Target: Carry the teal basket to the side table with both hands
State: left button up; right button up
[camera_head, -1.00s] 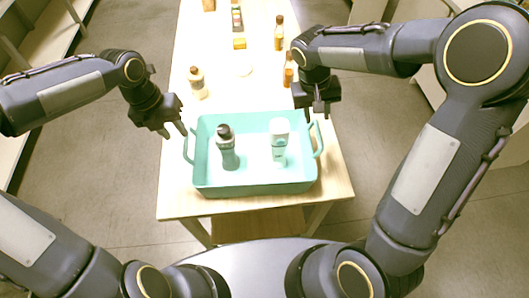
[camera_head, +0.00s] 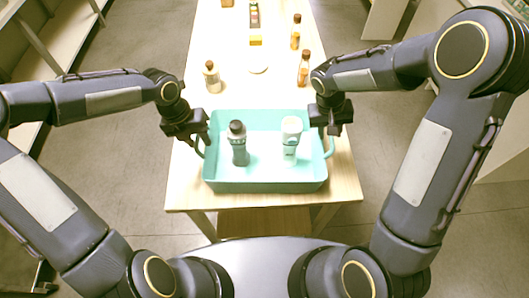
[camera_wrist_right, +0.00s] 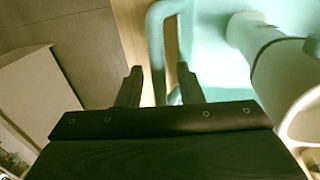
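The teal basket (camera_head: 265,186) stands on the near end of a wooden table, with a grey dark-capped bottle (camera_head: 238,146) and a white bottle (camera_head: 290,140) upright inside it. My left gripper (camera_head: 203,142) is at the basket's left handle, which it partly hides; its finger gap is unclear in the head view. My right gripper (camera_head: 330,132) is at the right handle (camera_head: 331,146). In the right wrist view its two fingers (camera_wrist_right: 157,88) are apart, with the basket's handle and rim between and beyond them.
A wooden table (camera_head: 185,190) carries the basket. Farther back stand a bottle with a dark cap (camera_head: 212,78), amber bottles (camera_head: 303,68), a small orange box (camera_head: 255,40) and a round pale disc (camera_head: 258,69). Shelves line the left side; floor is open on both sides.

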pick_arm(q)
jog(key=shift+f, duration=0.1)
grip_shut()
pick_arm(e)
grip_shut()
jog(key=shift+r, duration=0.1)
